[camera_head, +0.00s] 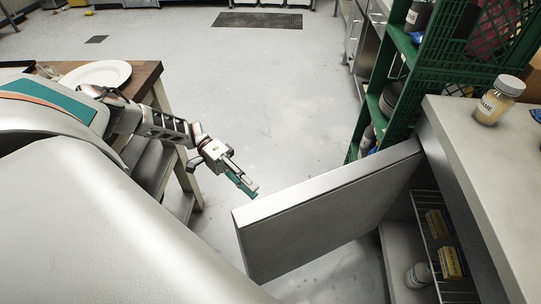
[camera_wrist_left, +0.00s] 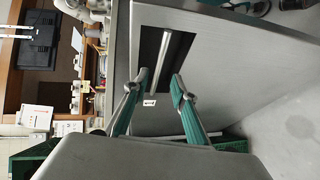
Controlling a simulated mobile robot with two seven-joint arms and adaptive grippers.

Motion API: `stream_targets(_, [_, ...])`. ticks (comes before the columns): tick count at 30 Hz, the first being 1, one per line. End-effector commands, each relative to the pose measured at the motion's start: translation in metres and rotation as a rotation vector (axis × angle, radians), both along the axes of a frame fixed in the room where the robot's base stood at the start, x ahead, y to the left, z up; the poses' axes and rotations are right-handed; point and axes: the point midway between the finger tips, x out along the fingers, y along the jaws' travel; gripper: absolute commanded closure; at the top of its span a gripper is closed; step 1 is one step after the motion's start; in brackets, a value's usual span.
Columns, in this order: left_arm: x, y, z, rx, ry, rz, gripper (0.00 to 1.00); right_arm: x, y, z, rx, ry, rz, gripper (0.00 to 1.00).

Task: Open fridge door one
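The fridge door (camera_head: 320,215) stands swung open from the counter on the right, its free end toward the middle of the floor. My left gripper (camera_head: 247,188) is by the upper corner of that free end, on the outer side. In the left wrist view, the door's outer face (camera_wrist_left: 235,65) has a dark recess with a metal handle bar (camera_wrist_left: 172,55). There my left gripper (camera_wrist_left: 159,85) has its teal fingers apart, the lower end of the bar showing between the tips. I cannot tell whether they touch it. My right gripper is not in view.
The open fridge shows a wire shelf with yellow boxes (camera_head: 452,262) and a white bottle (camera_head: 418,275). A labelled jar (camera_head: 499,99) stands on the counter above. A green crate rack (camera_head: 405,75) stands behind the door. A wooden table (camera_head: 150,82) with a plate is at left. The middle floor is clear.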

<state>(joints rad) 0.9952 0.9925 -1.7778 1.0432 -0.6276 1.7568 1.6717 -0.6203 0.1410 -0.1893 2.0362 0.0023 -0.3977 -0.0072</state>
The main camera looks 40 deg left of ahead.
Motion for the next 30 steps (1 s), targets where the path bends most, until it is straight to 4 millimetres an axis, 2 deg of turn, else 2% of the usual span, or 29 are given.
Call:
stream_targets(8, [-0.003, -0.038, -0.002, -0.004, -0.005, -0.003, 0.74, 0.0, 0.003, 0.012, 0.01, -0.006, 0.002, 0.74])
stream_targets(15, [-0.006, -0.067, -0.009, -0.002, -0.004, -0.002, 0.74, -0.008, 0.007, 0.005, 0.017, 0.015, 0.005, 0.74])
stream_targets(27, [-0.007, -0.074, -0.012, -0.001, -0.002, 0.001, 0.74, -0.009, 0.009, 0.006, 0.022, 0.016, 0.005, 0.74])
stream_targets(30, [-0.007, -0.074, -0.012, -0.001, -0.003, 0.0, 1.0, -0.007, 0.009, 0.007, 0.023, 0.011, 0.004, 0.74])
